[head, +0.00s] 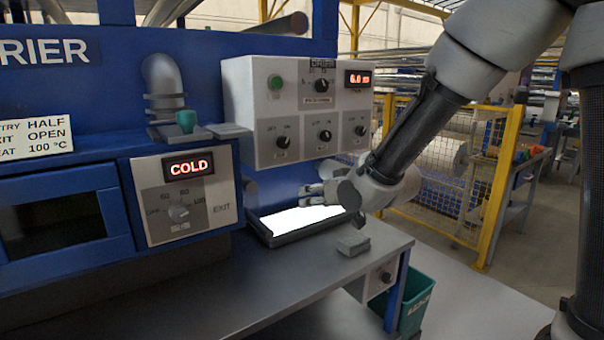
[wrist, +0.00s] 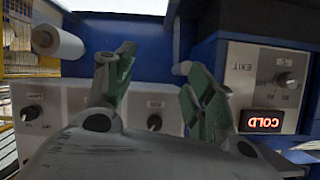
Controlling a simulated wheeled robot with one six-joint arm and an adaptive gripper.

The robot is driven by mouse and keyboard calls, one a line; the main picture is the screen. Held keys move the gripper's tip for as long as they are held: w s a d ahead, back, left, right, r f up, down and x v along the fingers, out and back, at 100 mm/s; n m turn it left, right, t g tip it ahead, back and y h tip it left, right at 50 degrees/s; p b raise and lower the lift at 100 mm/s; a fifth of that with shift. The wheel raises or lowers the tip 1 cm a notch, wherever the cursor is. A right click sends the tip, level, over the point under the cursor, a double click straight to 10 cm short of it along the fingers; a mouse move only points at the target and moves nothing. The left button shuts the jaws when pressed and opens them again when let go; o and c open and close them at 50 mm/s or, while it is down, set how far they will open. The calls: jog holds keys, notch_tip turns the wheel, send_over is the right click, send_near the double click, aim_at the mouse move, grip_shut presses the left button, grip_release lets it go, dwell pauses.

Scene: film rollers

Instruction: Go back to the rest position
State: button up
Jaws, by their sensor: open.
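My gripper (wrist: 155,85) is open and empty in the wrist view, its two green-padded fingers spread apart. In the head view my gripper (head: 312,194) is at the end of my arm, coming in from the right. It appears above or in front of a bright white sheet in a dark tray (head: 272,238), below the grey drier control box (head: 300,110). The fingertips are small there and partly hidden by the wrist.
The blue machine has an exit panel (head: 188,195) reading COLD, with a dial. A grey block (head: 353,244) lies on the metal table (head: 250,282). A green bin (head: 416,302) stands below its right end. A yellow fence (head: 440,180) stands behind my arm.

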jog(key=s+d+f+g+h, duration=0.4)
jog(key=s+d+g+h, duration=0.15)
jog(key=s+d, duration=0.65)
jog(key=s+d+r+m+h, duration=0.1)
jog(key=s+d+r, duration=0.3)
jog(key=s+d, duration=0.4)
jog(key=s+d+r+m, duration=0.3)
jog(key=s+d+r, duration=0.2)
jog(key=s+d, duration=0.3)
jog(key=d, duration=0.3)
jog(key=shift+s+d+g+h, duration=0.25)
jog(key=shift+g+h, duration=0.1)
